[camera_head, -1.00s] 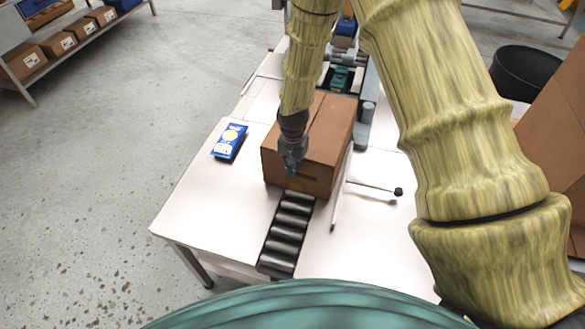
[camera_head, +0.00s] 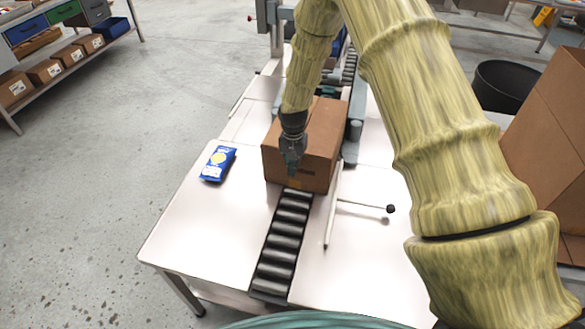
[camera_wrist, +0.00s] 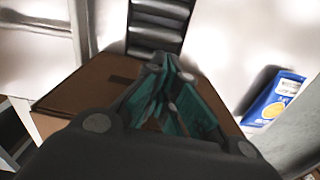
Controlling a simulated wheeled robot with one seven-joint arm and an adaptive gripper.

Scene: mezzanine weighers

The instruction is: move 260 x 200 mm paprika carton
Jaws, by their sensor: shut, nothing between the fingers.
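The brown paprika carton (camera_head: 318,158) sits upright on the table at the far end of the short roller track. In the wrist view the carton (camera_wrist: 80,85) lies under my gripper and is partly hidden by it. My gripper (camera_head: 291,172) hangs at the near face of the carton, fingers pointing down. In the wrist view the gripper (camera_wrist: 160,65) has its fingertips together, with nothing between them. I cannot tell whether the fingers touch the carton.
The black roller track (camera_head: 281,245) runs toward me from the carton. A blue packet (camera_head: 217,163) lies on the white table (camera_head: 195,225) to the left. A rod with a black knob (camera_head: 390,209) sticks out at right. A larger carton (camera_head: 550,140) and black bin (camera_head: 505,86) stand beyond.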

